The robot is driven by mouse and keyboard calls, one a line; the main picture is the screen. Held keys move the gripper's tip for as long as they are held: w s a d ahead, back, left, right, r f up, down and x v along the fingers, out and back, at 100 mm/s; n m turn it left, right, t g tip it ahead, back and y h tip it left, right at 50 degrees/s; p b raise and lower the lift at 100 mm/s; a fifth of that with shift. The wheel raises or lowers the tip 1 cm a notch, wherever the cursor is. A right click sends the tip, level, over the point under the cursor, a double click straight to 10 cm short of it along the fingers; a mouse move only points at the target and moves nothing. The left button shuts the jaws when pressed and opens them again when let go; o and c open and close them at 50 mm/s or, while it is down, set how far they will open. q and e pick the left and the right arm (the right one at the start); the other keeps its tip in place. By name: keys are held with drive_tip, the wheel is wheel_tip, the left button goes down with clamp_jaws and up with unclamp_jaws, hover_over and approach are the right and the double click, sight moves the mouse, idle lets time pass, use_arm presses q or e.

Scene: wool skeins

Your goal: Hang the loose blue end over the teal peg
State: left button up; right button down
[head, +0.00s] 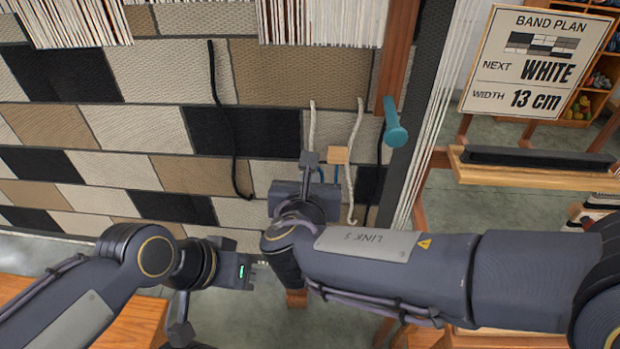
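The teal peg (396,128) sticks out from the wooden upright of the loom at the upper right, with nothing seen hanging on it. My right gripper (323,160) is in front of the woven band, left of and a little below the peg. A small tan block (338,155) shows at its fingers, with thin bits of blue (323,174) beside and below it. The gripper hides most of the blue, so I cannot tell how it is held. My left gripper (254,273) is low in the middle, apart from the weave. Its fingers are too small to read.
Loose black (228,135) and cream (354,160) strands hang in front of the patterned weave (150,70). White warp threads run beside the dark upright. A sign (538,62) reads "NEXT WHITE, WIDTH 13 cm".

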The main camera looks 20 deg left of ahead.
wheel_tip(320, 180, up, 21)
drive_tip(key=p, duration=1.7)
drive_tip(key=shift+f, duration=0.2)
